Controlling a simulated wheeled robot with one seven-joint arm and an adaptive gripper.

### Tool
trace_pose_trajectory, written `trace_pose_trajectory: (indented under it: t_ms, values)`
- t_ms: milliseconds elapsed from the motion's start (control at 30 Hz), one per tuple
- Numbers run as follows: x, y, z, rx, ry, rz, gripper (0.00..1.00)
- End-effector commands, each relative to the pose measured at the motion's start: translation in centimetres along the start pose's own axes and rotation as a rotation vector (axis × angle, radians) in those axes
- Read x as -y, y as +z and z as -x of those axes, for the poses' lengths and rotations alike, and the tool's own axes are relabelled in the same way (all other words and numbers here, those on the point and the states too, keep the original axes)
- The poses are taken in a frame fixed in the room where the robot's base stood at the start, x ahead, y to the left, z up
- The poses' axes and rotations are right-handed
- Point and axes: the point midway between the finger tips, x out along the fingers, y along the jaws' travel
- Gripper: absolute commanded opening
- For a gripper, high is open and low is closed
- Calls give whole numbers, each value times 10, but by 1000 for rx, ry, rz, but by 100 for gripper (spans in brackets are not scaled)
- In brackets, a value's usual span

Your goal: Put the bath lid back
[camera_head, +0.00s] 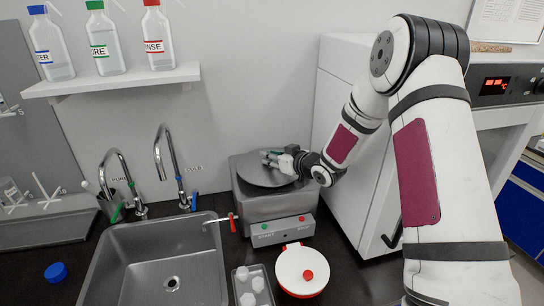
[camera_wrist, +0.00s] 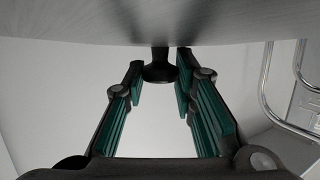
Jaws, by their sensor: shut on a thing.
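The bath (camera_head: 270,207) is a grey metal box with a START and STOP panel, standing on the dark bench right of the sink. Its round grey lid (camera_head: 258,175) is at the bath's top opening; I cannot tell whether it rests on the rim or is slightly above it. My gripper (camera_head: 272,157) is over the lid. In the wrist view my gripper (camera_wrist: 160,75) has its green-padded fingers on either side of the lid's black knob (camera_wrist: 160,68), shut on it. The lid's grey metal surface (camera_wrist: 160,25) fills the top of that view.
A sink (camera_head: 150,270) with two taps is at the left. A white and red round container (camera_head: 301,270) and a tray of small white pieces (camera_head: 252,285) stand in front of the bath. A white cabinet (camera_head: 345,110) is close on the right. Labelled bottles (camera_head: 107,42) stand on a shelf above.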

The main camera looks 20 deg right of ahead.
Motion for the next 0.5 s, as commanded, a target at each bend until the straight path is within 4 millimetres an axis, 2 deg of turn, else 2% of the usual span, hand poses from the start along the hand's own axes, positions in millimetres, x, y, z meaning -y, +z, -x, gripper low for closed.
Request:
trace_pose_trajectory:
  t_ms: [500]
  values:
    - [0, 10, -3, -2, 0, -1, 0]
